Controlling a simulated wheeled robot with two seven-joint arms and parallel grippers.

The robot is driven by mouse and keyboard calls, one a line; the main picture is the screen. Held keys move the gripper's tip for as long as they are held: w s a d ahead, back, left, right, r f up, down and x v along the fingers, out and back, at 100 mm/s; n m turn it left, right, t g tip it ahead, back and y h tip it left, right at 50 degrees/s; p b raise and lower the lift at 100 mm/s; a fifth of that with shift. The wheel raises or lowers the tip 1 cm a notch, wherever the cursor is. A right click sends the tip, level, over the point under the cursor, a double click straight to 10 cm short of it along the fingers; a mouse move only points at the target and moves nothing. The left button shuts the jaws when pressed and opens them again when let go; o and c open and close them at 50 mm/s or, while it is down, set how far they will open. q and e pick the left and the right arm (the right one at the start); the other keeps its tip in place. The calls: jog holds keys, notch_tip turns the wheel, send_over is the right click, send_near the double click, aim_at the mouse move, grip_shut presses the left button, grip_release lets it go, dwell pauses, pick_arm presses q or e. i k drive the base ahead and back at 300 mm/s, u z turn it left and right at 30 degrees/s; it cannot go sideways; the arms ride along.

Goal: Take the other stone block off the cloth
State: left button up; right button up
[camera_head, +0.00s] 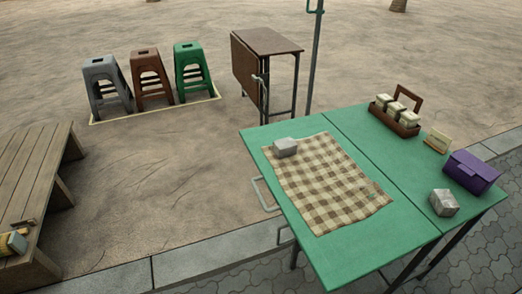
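A brown and cream checked cloth (330,188) lies flat on the left part of a green folding table (375,258). One grey stone block (285,147) sits on the cloth's far left corner. Another grey stone block (443,202) stands off the cloth, on the bare green top at the right near the front edge. Neither of my grippers shows in the head view.
A purple box (472,172), a small card holder (437,140) and a wooden caddy with jars (397,113) stand on the table's right part. A thin pole (314,60) rises behind the table. A wooden bench (35,175) is at the left.

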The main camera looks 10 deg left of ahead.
aim_at(285, 147)
jog(key=u, duration=1.65)
jog(key=i, duration=3.4)
jog(key=z, duration=2.1)
